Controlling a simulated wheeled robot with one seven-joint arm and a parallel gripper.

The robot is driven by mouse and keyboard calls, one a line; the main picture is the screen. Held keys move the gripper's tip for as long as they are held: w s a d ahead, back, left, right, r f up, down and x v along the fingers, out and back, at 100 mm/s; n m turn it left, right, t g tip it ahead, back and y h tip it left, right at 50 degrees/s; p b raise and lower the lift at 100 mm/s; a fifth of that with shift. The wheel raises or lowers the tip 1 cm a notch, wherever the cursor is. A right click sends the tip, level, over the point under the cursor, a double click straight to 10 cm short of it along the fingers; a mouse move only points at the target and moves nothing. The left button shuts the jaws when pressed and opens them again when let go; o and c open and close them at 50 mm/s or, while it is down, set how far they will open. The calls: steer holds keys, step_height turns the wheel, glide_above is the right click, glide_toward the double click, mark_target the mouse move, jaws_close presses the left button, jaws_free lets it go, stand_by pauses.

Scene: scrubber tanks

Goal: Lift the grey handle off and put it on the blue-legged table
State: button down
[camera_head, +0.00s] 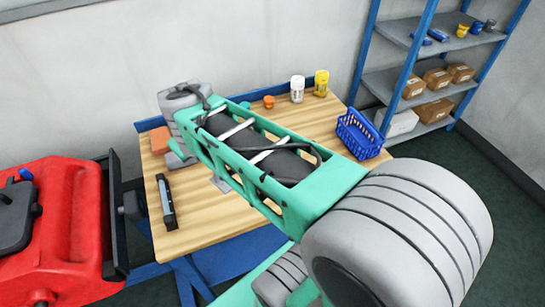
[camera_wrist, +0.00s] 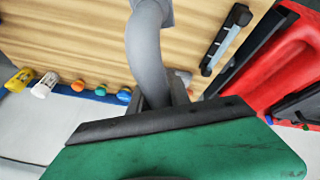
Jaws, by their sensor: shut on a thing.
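The grey handle (camera_wrist: 147,45) is a thick curved tube in the wrist view, seen against the wooden tabletop. My gripper (camera_wrist: 170,92) is shut on its lower part, and the jaws are largely hidden by the handle and the dark-edged green body in front. The blue-legged table (camera_head: 205,222) has a light wooden top and blue frame; its top also fills the upper wrist view (camera_wrist: 70,40). In the head view my arm covers most of the handle and gripper. I cannot tell whether the handle touches the tabletop.
A red machine (camera_head: 70,235) stands left of the table. On the table are a black-and-grey tool (camera_head: 166,203), an orange block (camera_head: 160,140), a white bottle (camera_head: 297,88), a yellow bottle (camera_head: 321,83) and a blue basket (camera_head: 360,133). A blue shelf rack (camera_head: 415,75) stands behind right.

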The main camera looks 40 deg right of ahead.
steer(key=s+d+f+n+g+y+p, duration=0.1)
steer(key=s+d+f+n+y+p, duration=0.3)
steer(key=d+n, duration=0.45)
steer(key=s+d+f+n+g+y+p, duration=0.1)
steer(key=s+d+f+n+p, duration=0.35)
steer(key=d, duration=0.65)
steer(key=shift+n+t, duration=0.3)
steer(key=shift+s+f+b, duration=0.2)
steer(key=shift+f+b, duration=0.65)
steer(key=shift+f, duration=0.1)
steer(key=shift+s+f+b, duration=0.25)
steer(key=shift+f+b, duration=0.65)
steer(key=shift+f, duration=0.05)
steer(key=shift+s+f+b, duration=0.2)
steer(key=shift+f+b, duration=0.65)
steer(key=shift+f, duration=0.1)
steer(key=shift+f+b, duration=0.5)
steer(key=shift+r, duration=0.15)
steer(key=c, duration=0.7)
jaws_free()
steer(key=shift+a, duration=0.1)
steer(key=shift+o, duration=0.2)
